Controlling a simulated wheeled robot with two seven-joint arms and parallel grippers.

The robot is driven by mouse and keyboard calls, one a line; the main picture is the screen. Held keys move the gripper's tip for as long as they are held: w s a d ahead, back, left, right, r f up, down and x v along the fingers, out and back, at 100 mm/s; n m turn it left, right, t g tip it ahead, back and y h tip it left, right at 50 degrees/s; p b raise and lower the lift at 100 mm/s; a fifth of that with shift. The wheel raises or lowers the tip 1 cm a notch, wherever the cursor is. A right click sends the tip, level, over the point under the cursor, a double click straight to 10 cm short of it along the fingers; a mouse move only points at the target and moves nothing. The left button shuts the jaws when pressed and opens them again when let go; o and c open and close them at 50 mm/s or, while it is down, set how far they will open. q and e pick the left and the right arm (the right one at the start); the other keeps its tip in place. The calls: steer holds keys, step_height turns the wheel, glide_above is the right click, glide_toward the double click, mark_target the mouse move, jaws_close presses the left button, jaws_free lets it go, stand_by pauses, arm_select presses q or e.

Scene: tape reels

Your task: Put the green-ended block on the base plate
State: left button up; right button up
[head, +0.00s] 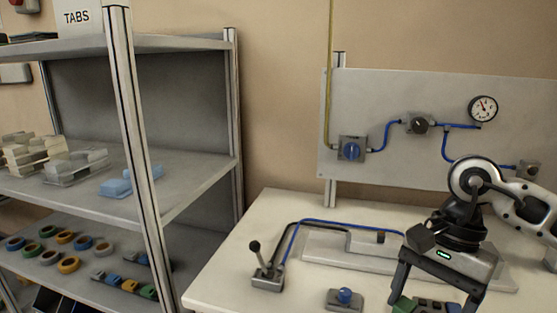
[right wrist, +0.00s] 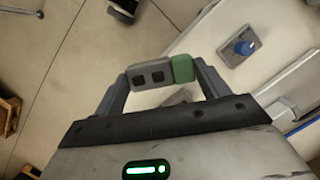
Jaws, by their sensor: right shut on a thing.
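The green-ended block is a small grey bar with dark square recesses in one face and a green end. My right gripper (head: 433,299) is shut on it, one finger at each end. In the right wrist view the block's grey body (right wrist: 148,76) and green end (right wrist: 182,68) show between the fingertips (right wrist: 160,74). In the head view the block (head: 404,305) is partly cut off by the bottom edge. The base plate (head: 322,248) is a long low grey slab on the table, left of and behind the gripper. My left gripper is not in view.
A lever box (head: 267,279) and a blue-knobbed valve (head: 345,298) stand on the table (head: 225,270); the valve also shows in the right wrist view (right wrist: 243,47). A panel with a gauge (head: 483,108) stands behind. Shelves (head: 190,190) hold reels at left.

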steer(key=n, duration=0.1)
steer(key=a+n, duration=0.1)
steer(key=n, duration=0.1)
steer(key=a+f+n+h, duration=0.1)
steer(key=n, duration=0.1)
steer(key=shift+g, duration=0.4)
steer(key=n, duration=0.1)
steer(key=n+h, duration=0.1)
steer(key=n, duration=0.1)
steer(key=a+f+n, duration=0.1)
steer(key=n, duration=0.1)
steer(key=shift+s+f, duration=0.1)
steer(key=shift+s, duration=0.05)
